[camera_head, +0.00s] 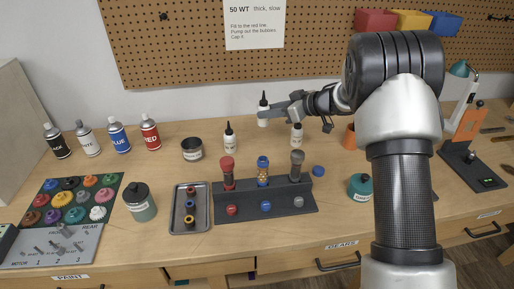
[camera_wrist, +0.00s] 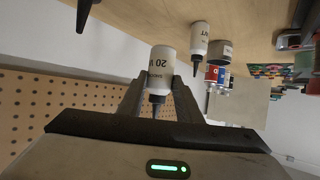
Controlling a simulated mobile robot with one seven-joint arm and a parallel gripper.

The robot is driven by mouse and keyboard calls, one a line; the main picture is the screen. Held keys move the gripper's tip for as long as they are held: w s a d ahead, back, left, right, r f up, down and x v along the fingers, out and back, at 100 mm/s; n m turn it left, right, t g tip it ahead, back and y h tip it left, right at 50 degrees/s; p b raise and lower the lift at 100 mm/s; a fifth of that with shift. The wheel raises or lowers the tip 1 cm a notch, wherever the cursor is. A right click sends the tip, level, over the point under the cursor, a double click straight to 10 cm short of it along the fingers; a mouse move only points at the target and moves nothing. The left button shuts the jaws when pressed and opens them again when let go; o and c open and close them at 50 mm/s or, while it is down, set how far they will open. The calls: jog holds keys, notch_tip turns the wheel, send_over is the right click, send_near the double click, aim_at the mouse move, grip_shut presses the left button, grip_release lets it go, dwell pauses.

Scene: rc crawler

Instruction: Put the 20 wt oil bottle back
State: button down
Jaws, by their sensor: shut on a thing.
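The 20 wt oil bottle (camera_head: 262,121) is white with a black nozzle cap and stands upright near the back of the bench. My gripper (camera_head: 270,113) reaches in from the right and is shut on it. In the wrist view, which is upside down, the bottle (camera_wrist: 160,62) shows its "20 W" label between the two fingers of my gripper (camera_wrist: 158,90). I cannot tell whether its base touches the bench. Two similar white bottles with black nozzles stand nearer the front, one at left (camera_head: 229,140) and one at right (camera_head: 297,138).
A dark open jar (camera_head: 192,150) stands left of the bottles. A dark stand (camera_head: 265,206) holding several shock parts lies in front, beside a metal tray (camera_head: 178,220). The pegboard (camera_head: 180,50) rises behind. Bare bench lies between the jar and the left bottle.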

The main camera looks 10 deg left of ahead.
notch_tip(320, 180, down, 10)
jog(key=shift+d+r+b, duration=0.1)
jog(key=shift+b, duration=0.65)
jog(key=c, duration=1.3)
grip_release()
